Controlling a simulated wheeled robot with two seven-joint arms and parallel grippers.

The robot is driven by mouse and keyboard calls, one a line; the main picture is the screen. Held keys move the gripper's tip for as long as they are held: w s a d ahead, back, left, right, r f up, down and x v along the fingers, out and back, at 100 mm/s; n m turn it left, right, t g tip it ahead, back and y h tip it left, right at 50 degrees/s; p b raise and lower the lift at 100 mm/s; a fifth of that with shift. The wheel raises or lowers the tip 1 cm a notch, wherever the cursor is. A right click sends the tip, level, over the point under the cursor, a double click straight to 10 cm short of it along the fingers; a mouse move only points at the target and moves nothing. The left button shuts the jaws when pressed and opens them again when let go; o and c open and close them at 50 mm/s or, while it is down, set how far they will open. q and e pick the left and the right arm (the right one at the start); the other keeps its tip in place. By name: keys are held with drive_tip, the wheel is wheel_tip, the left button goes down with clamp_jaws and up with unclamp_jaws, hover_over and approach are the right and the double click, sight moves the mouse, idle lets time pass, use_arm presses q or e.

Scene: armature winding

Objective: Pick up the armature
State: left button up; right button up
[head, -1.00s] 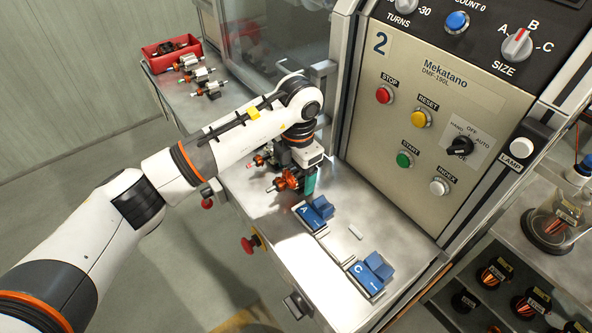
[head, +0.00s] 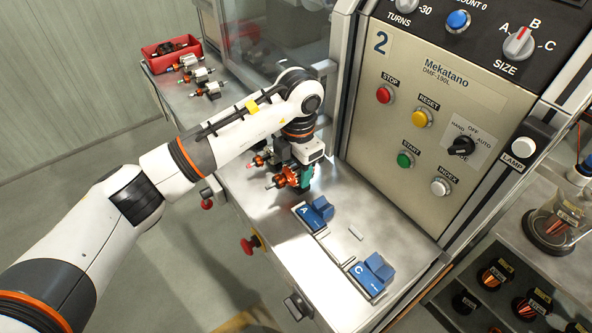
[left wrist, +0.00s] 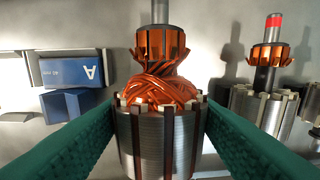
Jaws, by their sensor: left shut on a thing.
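The armature (left wrist: 158,120) stands large in the middle of the left wrist view, with a steel laminated core, copper windings and an orange commutator on a shaft. My left gripper (left wrist: 158,135) is shut on its core, one green finger on each side. In the head view the armature (head: 283,180) is at my left gripper (head: 302,175), over the metal worktop, its shaft pointing left. A second armature (left wrist: 268,95) with a red-tipped shaft is just to the right in the left wrist view, and partly shows in the head view (head: 262,160). My right gripper is not in view.
Blue blocks marked A (head: 315,213) and C (head: 370,275) sit on the worktop (head: 345,217) nearer me. Several armatures (head: 205,83) and a red bin (head: 170,52) are at the back left. The machine panel (head: 430,130) rises to the right.

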use_arm(q)
wheel_tip(320, 180, up, 10)
drive_tip(key=b, duration=0.3)
drive_tip(key=shift+w, duration=0.1)
wheel_tip(320, 180, up, 17)
drive_tip(key=shift+b, duration=0.35)
drive_tip(key=shift+p, duration=0.3)
